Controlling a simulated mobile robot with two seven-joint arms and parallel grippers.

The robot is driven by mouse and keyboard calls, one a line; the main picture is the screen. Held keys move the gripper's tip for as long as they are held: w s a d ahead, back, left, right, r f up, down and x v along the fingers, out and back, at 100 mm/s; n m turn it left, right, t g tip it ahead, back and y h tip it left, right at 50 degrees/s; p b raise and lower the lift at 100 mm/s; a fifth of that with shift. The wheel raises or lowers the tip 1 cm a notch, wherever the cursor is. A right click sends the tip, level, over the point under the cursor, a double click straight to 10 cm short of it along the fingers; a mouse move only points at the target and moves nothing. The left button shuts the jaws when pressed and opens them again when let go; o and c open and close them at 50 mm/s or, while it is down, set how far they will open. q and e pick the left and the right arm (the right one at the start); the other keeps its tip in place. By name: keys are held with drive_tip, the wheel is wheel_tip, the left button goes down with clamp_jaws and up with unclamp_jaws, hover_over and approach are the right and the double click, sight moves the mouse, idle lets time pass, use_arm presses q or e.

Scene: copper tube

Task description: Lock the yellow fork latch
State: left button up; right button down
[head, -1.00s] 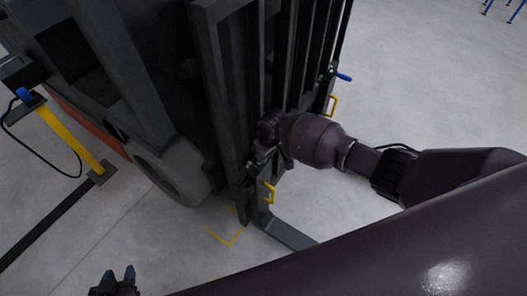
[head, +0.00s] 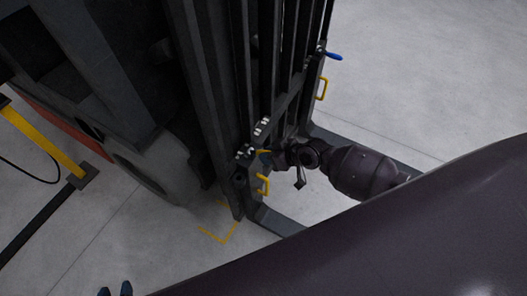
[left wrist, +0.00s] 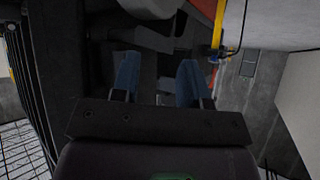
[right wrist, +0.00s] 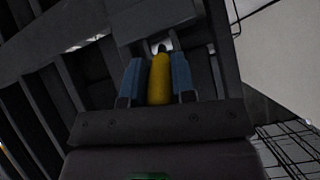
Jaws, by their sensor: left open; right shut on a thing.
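The yellow fork latch (right wrist: 160,80) stands between the two blue fingers of my right gripper (right wrist: 158,82) in the right wrist view, and the fingers are shut on it. In the head view, my right gripper (head: 266,158) is at the lower fork carriage, with a small yellow bit of the latch (head: 263,152) showing by its fingertips. The rest of the latch is hidden there, and I cannot tell its lock position. My left gripper (left wrist: 160,80) is open and empty. Its fingertips also show at the bottom left of the head view (head: 115,290), far from the latch.
The dark forklift mast (head: 215,90) stands close beside my right gripper. One yellow loop handle (head: 264,185) is just below the gripper, another (head: 322,89) farther up right near a blue-handled lever (head: 333,56). A yellow post (head: 45,138) stands at left. Open grey floor lies right.

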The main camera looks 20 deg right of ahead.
drive_tip(key=f+t+y+b, duration=0.1)
drive_tip(key=f+t+b, duration=0.1)
drive_tip(key=b, duration=0.4)
drive_tip(key=s+f+t+y+b, duration=0.1)
drive_tip(key=f+y+b, duration=0.1)
drive_tip(key=b, duration=0.4)
drive_tip(key=shift+d+f+t, duration=0.1)
drive_tip(key=shift+d+t, duration=0.1)
drive_tip(key=shift+t, duration=0.2)
drive_tip(key=shift+w+y+b, duration=0.1)
drive_tip(key=shift+y+b, duration=0.2)
drive_tip(key=shift+b, duration=0.25)
use_arm(q)
wheel_tip(320, 180, down, 9)
drive_tip(key=d+m, duration=0.1)
drive_tip(key=m, duration=0.1)
drive_tip(key=shift+w+g+h, duration=0.3)
drive_tip(key=shift+w, duration=0.05)
drive_tip(key=shift+w+r, duration=0.1)
drive_tip(key=shift+r, duration=0.1)
use_arm(e)
drive_tip(key=shift+w+r+t, duration=0.1)
drive_tip(key=shift+r+t, duration=0.15)
drive_tip(key=shift+t, duration=0.05)
drive_tip(key=c, duration=0.9)
unclamp_jaws()
drive_tip(key=shift+c, duration=0.2)
